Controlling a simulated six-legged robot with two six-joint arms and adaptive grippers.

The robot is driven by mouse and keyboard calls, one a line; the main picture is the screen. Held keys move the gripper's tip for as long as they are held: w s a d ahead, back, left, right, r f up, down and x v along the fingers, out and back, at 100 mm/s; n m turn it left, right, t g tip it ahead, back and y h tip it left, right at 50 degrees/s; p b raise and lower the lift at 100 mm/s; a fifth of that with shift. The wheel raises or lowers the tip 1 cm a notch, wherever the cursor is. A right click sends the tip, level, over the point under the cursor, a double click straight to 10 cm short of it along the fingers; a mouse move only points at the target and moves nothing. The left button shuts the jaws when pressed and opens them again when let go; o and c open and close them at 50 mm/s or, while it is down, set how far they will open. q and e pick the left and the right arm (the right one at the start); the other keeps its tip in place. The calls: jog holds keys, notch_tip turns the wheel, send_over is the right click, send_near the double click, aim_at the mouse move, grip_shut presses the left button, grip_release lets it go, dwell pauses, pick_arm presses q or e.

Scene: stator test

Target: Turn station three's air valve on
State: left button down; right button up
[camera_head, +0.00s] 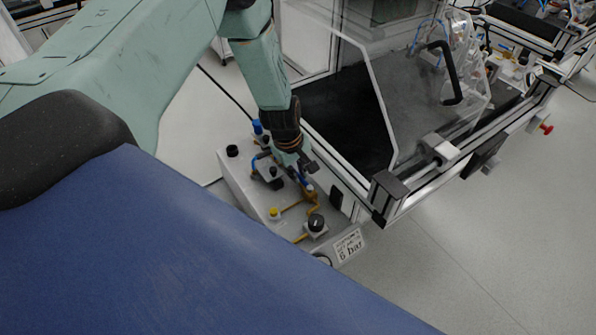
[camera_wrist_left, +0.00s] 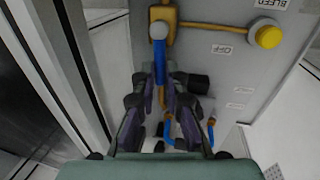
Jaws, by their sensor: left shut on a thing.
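The air valve has a brass body (camera_wrist_left: 172,14) and a blue lever (camera_wrist_left: 160,60) with a grey round pivot cap at its top end in the left wrist view. My left gripper (camera_wrist_left: 167,98) is shut on the blue lever, which runs down between its fingers. In the head view my left gripper (camera_head: 303,172) is low over the grey valve panel (camera_head: 237,178) and hides most of the lever. A small label reading OFF (camera_wrist_left: 221,49) is on the panel to the right of the lever. My right gripper is in neither view.
The panel also carries a yellow button (camera_head: 274,213), a black knob (camera_head: 316,222), a 6 bar label (camera_head: 349,246) and blue and brass tubing. A framed machine with a clear door (camera_head: 425,80) stands close to its right. Floor is open at the far right.

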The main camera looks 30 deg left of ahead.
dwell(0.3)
pick_arm(q)
jog(key=shift+w+m+b, duration=0.15)
jog(key=shift+m+b, duration=0.15)
jog(key=shift+b, duration=0.05)
jog(key=c, duration=1.4)
grip_release()
jog(key=shift+r, duration=0.15)
jog(key=shift+s+a+r, duration=0.15)
jog(key=shift+s+r, duration=0.2)
jog(key=shift+r, duration=1.55)
jog(key=shift+s+a+r, duration=0.15)
jog(key=shift+s+r, duration=0.25)
jog(key=shift+r, duration=1.55)
jog(key=shift+s+a+r, duration=0.15)
jog(key=shift+s+r, duration=0.2)
jog(key=shift+r, duration=1.55)
jog(key=shift+s, duration=0.15)
